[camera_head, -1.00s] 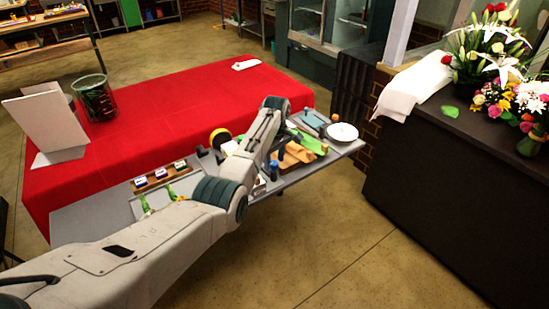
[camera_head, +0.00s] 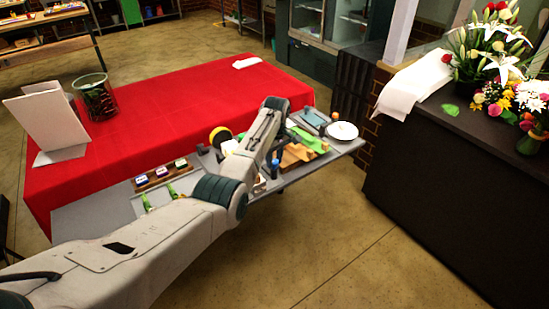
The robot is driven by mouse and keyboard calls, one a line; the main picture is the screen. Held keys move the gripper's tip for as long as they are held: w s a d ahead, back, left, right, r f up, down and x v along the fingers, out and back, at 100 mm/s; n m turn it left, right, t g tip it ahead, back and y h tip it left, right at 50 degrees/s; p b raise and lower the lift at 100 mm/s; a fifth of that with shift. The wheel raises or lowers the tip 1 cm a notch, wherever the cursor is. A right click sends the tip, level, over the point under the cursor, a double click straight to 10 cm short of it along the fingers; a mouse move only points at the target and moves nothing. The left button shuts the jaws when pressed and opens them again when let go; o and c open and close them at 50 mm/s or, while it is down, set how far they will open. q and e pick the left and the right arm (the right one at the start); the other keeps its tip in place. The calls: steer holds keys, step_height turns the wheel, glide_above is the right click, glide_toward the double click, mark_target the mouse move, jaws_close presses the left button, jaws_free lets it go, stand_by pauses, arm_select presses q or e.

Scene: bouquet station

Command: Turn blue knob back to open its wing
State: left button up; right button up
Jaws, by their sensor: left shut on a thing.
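My left arm reaches in from the lower left over the grey work table (camera_head: 95,218). Its wrist bends down at the far end, and my left gripper (camera_head: 279,142) is small, dark and partly hidden by the forearm. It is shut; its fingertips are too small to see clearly. A small blue knob (camera_head: 275,169) stands just below it, beside a brown wing-like piece (camera_head: 295,156). Green sheet (camera_head: 312,142) lies behind the brown piece. I cannot tell how far the wing is open. My right gripper is out of view.
A white plate (camera_head: 342,130) sits at the table's right end. A wooden block with several small labelled items (camera_head: 160,174) and a yellow-black roll (camera_head: 219,134) are left of the arm. A red-covered table (camera_head: 190,100) lies behind. Dark counter (camera_head: 450,190) with flowers stands right.

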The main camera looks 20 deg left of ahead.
arm_select(q)
steer(key=m+p, duration=0.2)
steer(key=m, duration=0.1)
steer(key=shift+r, duration=0.25)
steer(key=m+p, duration=0.2)
steer(key=m, duration=0.2)
steer(key=shift+m, duration=0.3)
steer(key=m+p, duration=0.1)
steer(key=m, duration=0.4)
steer(key=shift+p, duration=0.4)
steer(key=m+p, duration=0.1)
steer(key=m, duration=0.2)
steer(key=shift+m+t, duration=0.3)
steer(key=shift+m, duration=0.6)
steer(key=o, duration=1)
steer(key=shift+c, duration=0.2)
steer(key=shift+f, duration=0.15)
